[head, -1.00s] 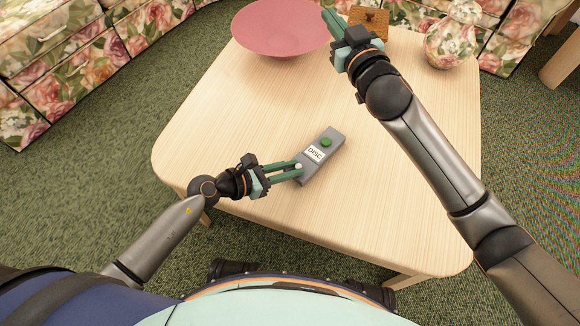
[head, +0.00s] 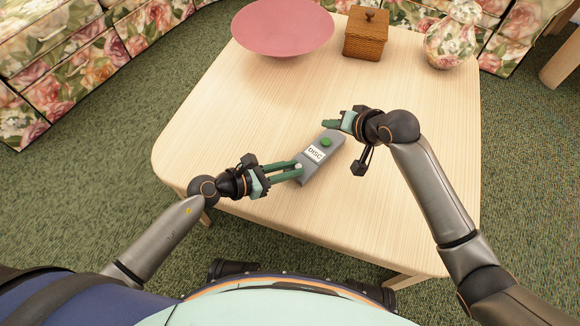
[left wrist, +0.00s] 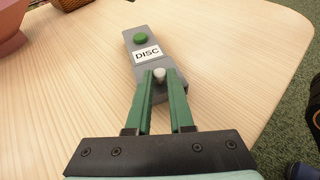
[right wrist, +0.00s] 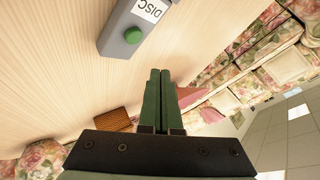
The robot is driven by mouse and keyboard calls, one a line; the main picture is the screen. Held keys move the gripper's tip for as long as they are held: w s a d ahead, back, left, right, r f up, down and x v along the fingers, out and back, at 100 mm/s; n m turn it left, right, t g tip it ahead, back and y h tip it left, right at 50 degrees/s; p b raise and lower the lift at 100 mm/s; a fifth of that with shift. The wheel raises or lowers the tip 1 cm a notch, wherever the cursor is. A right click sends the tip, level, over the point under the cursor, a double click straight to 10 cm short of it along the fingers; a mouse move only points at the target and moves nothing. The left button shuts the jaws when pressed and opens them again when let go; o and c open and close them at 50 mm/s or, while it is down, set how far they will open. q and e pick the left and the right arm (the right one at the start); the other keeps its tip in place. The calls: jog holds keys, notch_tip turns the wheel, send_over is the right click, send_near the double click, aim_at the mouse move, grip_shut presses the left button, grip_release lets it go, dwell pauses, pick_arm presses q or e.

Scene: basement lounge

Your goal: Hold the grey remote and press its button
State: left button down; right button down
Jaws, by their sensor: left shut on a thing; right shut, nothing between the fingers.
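The grey remote (head: 322,157) lies on the table, with a white label reading DISC and a round green button (head: 326,142) near its far end. In the left wrist view the remote (left wrist: 147,57) points away from me. My left gripper (head: 299,170) is shut on a small pale knob (left wrist: 159,76) at the remote's near end. My right gripper (head: 327,124) is shut and empty, just beyond the remote's far end and close to the button. In the right wrist view the green button (right wrist: 134,36) sits above and left of the shut fingertips (right wrist: 158,73), apart from them.
The pale wooden table (head: 230,120) has free room to the left and right of the remote. At the back stand a pink bowl (head: 283,28), a lidded wicker box (head: 366,35) and a floral vase (head: 453,38). Floral sofas (head: 75,60) stand behind.

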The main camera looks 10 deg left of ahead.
aim_at(328, 147)
jog(key=shift+f, duration=2.4)
jog(key=shift+f, duration=0.15)
jog(key=shift+f, duration=0.3)
jog(key=shift+r, duration=0.45)
notch_tip(328, 147, up, 6)
dwell(0.8)
dwell(1.9)
